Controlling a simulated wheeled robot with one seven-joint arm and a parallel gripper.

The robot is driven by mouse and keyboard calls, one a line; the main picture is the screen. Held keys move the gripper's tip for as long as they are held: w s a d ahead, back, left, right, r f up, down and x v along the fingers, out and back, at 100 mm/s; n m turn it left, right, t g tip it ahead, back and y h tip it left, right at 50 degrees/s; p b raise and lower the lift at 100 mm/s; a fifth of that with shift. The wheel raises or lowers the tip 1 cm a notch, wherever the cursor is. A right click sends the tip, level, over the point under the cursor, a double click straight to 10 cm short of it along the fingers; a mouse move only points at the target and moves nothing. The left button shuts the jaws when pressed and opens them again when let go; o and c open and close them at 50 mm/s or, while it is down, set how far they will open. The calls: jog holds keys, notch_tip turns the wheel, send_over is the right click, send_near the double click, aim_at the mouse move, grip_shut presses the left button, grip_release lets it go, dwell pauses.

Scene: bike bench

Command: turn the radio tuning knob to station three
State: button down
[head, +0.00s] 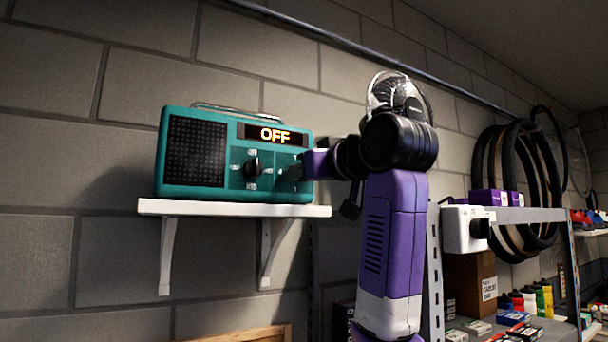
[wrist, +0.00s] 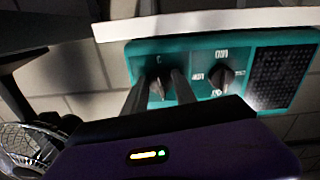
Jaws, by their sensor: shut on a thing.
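A teal radio (head: 196,192) stands on a white wall shelf (head: 235,210); its display (head: 274,134) reads OFF. A dark knob (head: 252,167) with small labels around it sits mid-front and is free. In the wrist view, where the radio appears upside down, this labelled knob (wrist: 222,78) is right of my fingers. My gripper (wrist: 160,82) is shut on a second dark knob (wrist: 157,90) at the radio's right end. The labels are too small to read, and I cannot tell which knob is for tuning.
The radio has a dark speaker grille (head: 197,152) on the left and a carry handle (head: 225,107) on top. A storage rack (head: 530,215) with boxes and bottles stands at the right, with tyres (head: 520,180) hanging above. The wall left of the radio is clear.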

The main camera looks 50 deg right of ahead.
jog(key=shift+f+m, duration=0.2)
jog(key=shift+m, duration=0.5)
jog(key=c, duration=1)
grip_release()
jog(key=shift+r, duration=0.1)
jog(key=b+v, duration=0.2)
jog(key=v, duration=0.5)
jog(key=shift+s+a+b, duration=0.15)
jog(key=shift+s+b, duration=0.15)
jog(key=shift+s, duration=0.1)
